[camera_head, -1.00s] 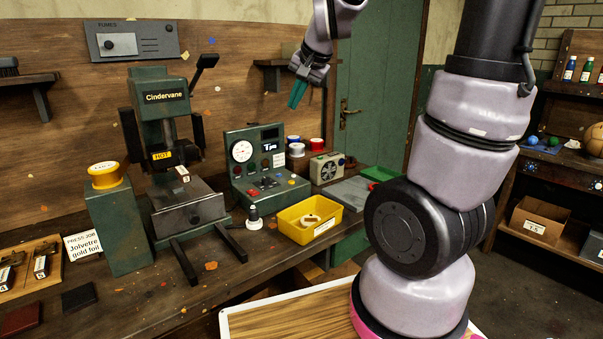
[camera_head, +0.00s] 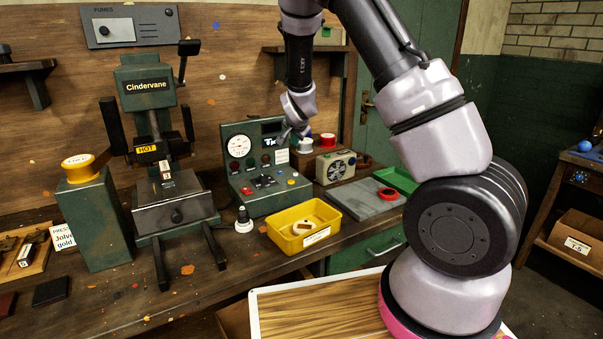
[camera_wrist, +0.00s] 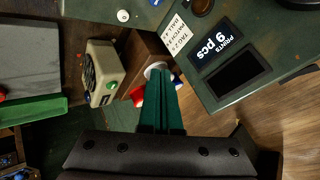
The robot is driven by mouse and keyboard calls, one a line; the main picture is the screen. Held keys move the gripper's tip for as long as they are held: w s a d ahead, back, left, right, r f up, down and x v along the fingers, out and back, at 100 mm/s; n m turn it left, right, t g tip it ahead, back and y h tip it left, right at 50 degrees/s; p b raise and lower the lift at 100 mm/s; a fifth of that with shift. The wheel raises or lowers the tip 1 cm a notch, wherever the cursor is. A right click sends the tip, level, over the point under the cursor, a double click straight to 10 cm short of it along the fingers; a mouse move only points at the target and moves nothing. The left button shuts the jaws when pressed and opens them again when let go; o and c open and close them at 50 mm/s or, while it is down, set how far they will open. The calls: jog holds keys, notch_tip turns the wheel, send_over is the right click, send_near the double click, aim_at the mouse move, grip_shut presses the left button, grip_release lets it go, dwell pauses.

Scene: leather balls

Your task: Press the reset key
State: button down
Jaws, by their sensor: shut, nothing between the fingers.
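The green control box (camera_head: 262,200) stands on the bench in the head view, with a gauge, a dark display, and small buttons and switches on its sloped front. No key can be read as reset at this size. In the wrist view, its face (camera_wrist: 262,88) fills the upper right, with a "PRINTS 9 pcs" plate and a paper label. My gripper (camera_head: 284,136) is above the box's right part, partly hidden by my wrist. In the wrist view, its teal fingers (camera_wrist: 162,80) are shut and empty, pointing past the box's edge near a white spool (camera_wrist: 154,69).
A small cream radio-like box (camera_head: 335,166), spools (camera_head: 327,140) and a green tray (camera_head: 397,181) stand right of the control box. A yellow bin (camera_head: 303,224) is in front. The "Cindervane" press (camera_head: 152,100) stands to the left.

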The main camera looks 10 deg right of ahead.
aim_at(295, 177)
jog(key=shift+w+f, duration=0.1)
jog(key=shift+w, duration=0.05)
jog(key=shift+f, duration=4.4)
jog(key=shift+f, duration=0.4)
jog(key=shift+f, duration=0.45)
jog(key=shift+r, duration=0.85)
